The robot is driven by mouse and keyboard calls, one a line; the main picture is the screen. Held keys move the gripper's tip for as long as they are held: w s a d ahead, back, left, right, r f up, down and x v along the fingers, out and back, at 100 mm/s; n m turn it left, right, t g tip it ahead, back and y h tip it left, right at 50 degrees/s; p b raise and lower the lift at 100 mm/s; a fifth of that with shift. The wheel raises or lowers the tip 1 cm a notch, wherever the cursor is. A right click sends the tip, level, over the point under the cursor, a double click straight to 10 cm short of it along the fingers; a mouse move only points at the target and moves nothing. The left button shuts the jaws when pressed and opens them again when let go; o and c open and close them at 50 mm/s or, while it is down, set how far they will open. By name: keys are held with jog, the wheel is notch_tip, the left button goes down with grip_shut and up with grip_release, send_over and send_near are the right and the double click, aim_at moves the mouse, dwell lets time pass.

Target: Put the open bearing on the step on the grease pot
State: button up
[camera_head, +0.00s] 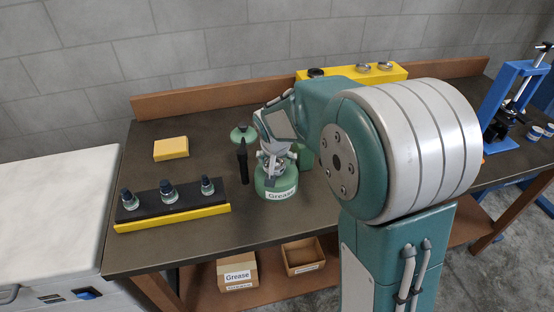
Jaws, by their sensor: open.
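The green grease pot (277,191), with a white "Grease" label, stands on the workbench near the picture's middle. My gripper (271,166) points down directly over the pot's top and is open. Its fingers hide most of the pot's top, and I cannot tell whether a bearing lies there. The yellow step (341,78) stands at the back of the bench, partly behind my arm. A dark ring-shaped part (316,72) sits on its left end, and two silvery bearings (363,67) (385,66) sit further right. I cannot tell which one is open.
A black upright tool (243,162) stands just left of the pot, with another green container (243,134) behind it. A black rack (150,205) with small bottles and a yellow block (171,148) are at left. A blue press (511,92) stands far right.

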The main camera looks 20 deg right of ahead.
jog(key=v, duration=1.1)
jog(key=s+d+r+n+t+y, duration=0.1)
jog(key=s+n, duration=0.3)
jog(key=s, duration=1.9)
jog(key=shift+r+y, duration=0.3)
jog(key=shift+r, duration=0.15)
jog(key=shift+d, duration=0.1)
